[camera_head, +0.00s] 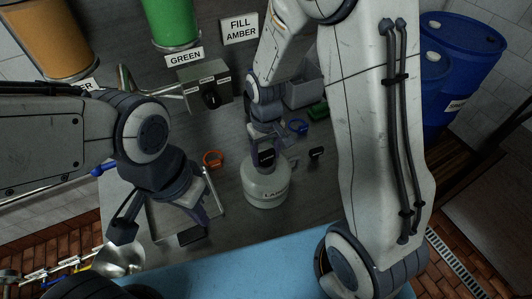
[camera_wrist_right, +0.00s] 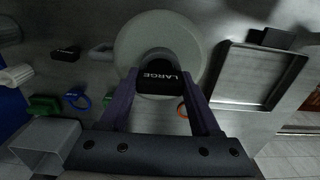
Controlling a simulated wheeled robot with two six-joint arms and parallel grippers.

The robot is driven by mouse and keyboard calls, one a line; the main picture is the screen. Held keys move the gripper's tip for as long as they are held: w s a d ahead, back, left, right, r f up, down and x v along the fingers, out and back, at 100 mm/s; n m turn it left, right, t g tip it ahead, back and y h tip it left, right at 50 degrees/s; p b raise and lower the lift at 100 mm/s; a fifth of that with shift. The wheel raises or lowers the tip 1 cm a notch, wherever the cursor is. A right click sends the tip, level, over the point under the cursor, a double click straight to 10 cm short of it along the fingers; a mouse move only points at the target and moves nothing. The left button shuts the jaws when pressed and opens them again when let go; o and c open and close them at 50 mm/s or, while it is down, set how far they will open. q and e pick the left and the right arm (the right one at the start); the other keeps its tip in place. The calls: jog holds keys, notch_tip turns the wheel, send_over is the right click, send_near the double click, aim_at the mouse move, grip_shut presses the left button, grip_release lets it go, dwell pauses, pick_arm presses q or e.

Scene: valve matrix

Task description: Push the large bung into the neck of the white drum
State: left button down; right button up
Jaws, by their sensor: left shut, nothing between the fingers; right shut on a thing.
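My right gripper (camera_head: 266,152) is above the drum and shut on the large bung (camera_head: 267,157). In the right wrist view the black bung (camera_wrist_right: 162,78), marked LARGE, is between the purple fingers, over the neck of the drum (camera_wrist_right: 188,32). The bung hides most of the neck, so I cannot tell how deep it sits. My left gripper (camera_head: 203,218) is shut and empty, over the tray left of the drum.
A shallow metal tray (camera_head: 219,207) lies left of the drum. An orange ring (camera_head: 213,158), a blue ring (camera_head: 298,127) and a small black piece (camera_head: 317,153) lie nearby. A grey bin (camera_head: 303,94) and a valve box (camera_head: 208,91) stand behind. Blue drums (camera_head: 450,60) stand at right.

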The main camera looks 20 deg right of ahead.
jog(key=shift+r, duration=0.1)
dwell(0.3)
jog(key=shift+r+p, duration=3.05)
jog(key=shift+r, duration=0.2)
